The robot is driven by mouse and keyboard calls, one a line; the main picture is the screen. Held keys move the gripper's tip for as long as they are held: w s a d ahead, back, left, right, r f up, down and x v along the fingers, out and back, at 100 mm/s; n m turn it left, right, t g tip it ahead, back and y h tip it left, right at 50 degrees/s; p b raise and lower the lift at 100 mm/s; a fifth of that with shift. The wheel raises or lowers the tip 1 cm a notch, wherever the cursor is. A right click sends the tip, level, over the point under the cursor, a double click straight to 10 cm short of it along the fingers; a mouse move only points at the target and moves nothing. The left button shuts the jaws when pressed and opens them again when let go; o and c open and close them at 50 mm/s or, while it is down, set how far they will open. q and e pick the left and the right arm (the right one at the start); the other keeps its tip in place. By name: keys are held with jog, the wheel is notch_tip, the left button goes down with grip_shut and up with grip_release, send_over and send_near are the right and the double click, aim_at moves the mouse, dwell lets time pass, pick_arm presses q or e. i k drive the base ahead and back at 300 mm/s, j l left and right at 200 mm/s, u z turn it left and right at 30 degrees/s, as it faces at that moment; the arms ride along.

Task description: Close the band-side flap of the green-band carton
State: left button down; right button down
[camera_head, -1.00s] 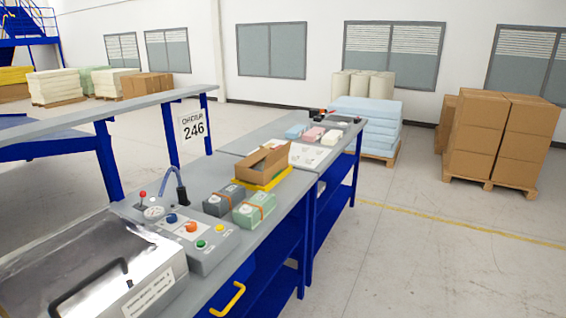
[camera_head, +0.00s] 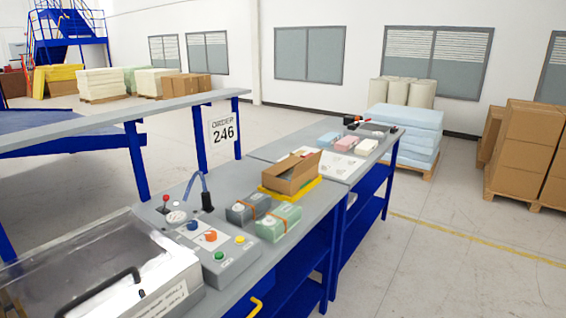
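An open brown cardboard carton (camera_head: 290,178) sits on a yellow tray (camera_head: 266,191) on the grey workbench, right of the picture's middle. A long flap stands up along its far side. I cannot make out a green band on it, nor which side would be the band side. Its inside is mostly hidden by the near wall. Neither of my grippers shows in the head view.
A grey foam block (camera_head: 248,207) and a green foam block (camera_head: 278,223), both with orange straps, lie in front of the carton. A control panel (camera_head: 218,262) and a clear-lidded machine (camera_head: 110,275) stand nearer. Several small foam pieces (camera_head: 345,145) lie beyond.

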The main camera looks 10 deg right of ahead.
aim_at(301, 168)
jog(key=i+l+u, duration=0.35)
jog(key=l+u, duration=0.15)
jog(key=l, duration=0.2)
jog(key=i+l+u, duration=0.1)
jog(key=l+u, duration=0.15)
jog(key=l, duration=0.15)
